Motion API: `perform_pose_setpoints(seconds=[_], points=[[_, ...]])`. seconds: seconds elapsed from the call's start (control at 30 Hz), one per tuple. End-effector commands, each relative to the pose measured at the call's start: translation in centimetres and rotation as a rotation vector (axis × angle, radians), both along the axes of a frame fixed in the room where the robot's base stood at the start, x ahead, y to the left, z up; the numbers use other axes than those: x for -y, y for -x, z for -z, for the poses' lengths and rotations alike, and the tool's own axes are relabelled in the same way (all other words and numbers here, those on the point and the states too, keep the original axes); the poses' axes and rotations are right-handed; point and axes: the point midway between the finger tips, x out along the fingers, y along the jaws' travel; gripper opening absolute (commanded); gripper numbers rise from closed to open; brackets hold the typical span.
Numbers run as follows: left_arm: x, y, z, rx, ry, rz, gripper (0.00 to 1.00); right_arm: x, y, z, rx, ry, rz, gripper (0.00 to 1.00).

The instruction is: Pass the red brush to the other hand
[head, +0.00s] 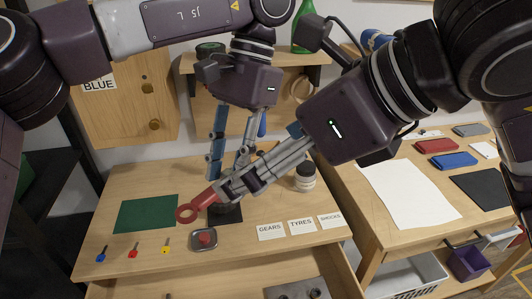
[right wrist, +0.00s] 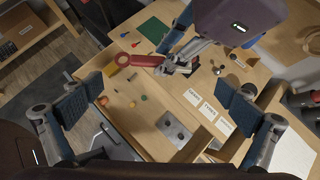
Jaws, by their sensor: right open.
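The red brush (head: 200,202) is in the air above the table, its ring-shaped end pointing to the lower left in the head view. It also shows in the right wrist view (right wrist: 123,60). My left gripper (head: 225,178) reaches down from the back and looks shut on the brush, though the contact is partly covered. My right gripper (head: 242,184) comes in from the right, its fingers overlapping the brush and left fingers in the head view. In the right wrist view my right gripper (right wrist: 160,92) is wide open and empty, with the brush beyond its fingers.
Labels lie along the right front. A second table at the right holds white paper (head: 409,195). An open drawer is in front.

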Motion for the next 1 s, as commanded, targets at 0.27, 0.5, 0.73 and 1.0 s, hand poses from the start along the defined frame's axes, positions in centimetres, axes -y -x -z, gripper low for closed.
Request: perform_pose_setpoints(seconds=[0.27,0.5,0.73,1.0], points=[[0.0,0.0,0.0,0.000,0.000,0.000,0.04,-2.5,-1.6,3.1,-0.006,0.001,-0.001,1.00],[0.0,0.0,0.0,0.000,0.000,0.000,0.04,-5.1,-3.3,6.2,-0.005,0.000,-0.003,1.00],[0.0,0.0,0.0,0.000,0.000,0.000,0.04,-6.6,-4.3,7.9,-0.003,-0.001,-0.002,1.00],[0.0,0.0,0.0,0.000,0.000,0.000,0.04,-6.8,-4.6,8.3,-0.002,0.000,-0.001,1.00]])
